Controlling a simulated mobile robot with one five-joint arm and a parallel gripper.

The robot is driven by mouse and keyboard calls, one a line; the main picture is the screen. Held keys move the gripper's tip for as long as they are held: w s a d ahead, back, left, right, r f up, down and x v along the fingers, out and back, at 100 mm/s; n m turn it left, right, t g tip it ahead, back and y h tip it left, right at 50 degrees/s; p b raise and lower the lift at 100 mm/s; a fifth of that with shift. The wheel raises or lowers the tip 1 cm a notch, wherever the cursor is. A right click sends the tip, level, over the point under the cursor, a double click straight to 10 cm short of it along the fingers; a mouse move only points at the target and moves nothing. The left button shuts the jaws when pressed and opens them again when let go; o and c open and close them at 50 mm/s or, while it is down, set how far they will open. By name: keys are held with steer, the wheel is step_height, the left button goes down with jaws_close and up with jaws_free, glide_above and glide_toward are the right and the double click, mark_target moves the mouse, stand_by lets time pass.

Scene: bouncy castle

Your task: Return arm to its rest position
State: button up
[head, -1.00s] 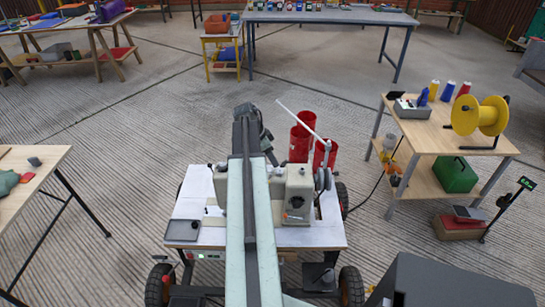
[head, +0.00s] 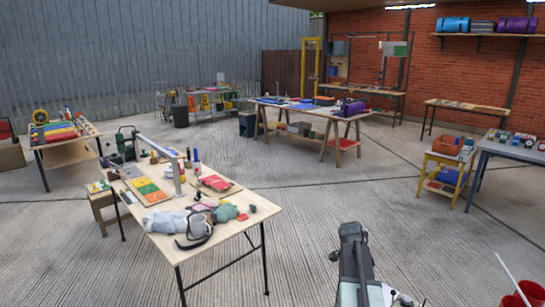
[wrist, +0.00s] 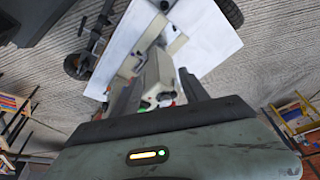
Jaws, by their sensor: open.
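My gripper (wrist: 158,76) shows in the wrist view with its two dark fingers apart and nothing between them. Beyond the fingers is a pale boxy machine (wrist: 153,70) on a white top (wrist: 205,40); I cannot tell the distance between them. In the head view, part of my arm (head: 355,262) stands at the bottom right, dark at its upper end, over the ribbed concrete floor. I cannot make out the gripper's fingers there.
A wooden table (head: 225,240) with cloths, a mug and coloured trays stands to the left of my arm. A small yellow-framed stand (head: 447,178) and a blue-grey table (head: 515,150) are at the right. The floor between (head: 340,185) is clear.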

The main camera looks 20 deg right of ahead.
steer(key=w+a+r+n+t+y+p, duration=0.1)
steer(key=w+a+n, duration=0.3)
steer(key=a, duration=1)
steer(key=w+a+r+n+t+p, duration=0.1)
steer(key=w+a+n, duration=0.3)
steer(key=a, duration=1.1)
steer(key=s+a+n+y+p, duration=0.1)
steer(key=s+a+n, duration=0.5)
steer(key=a+n, duration=0.7)
steer(key=shift+a+g+y, duration=0.4)
steer(key=shift+a+y, duration=0.15)
steer(key=shift+y, duration=0.35)
steer(key=shift+r, duration=0.1)
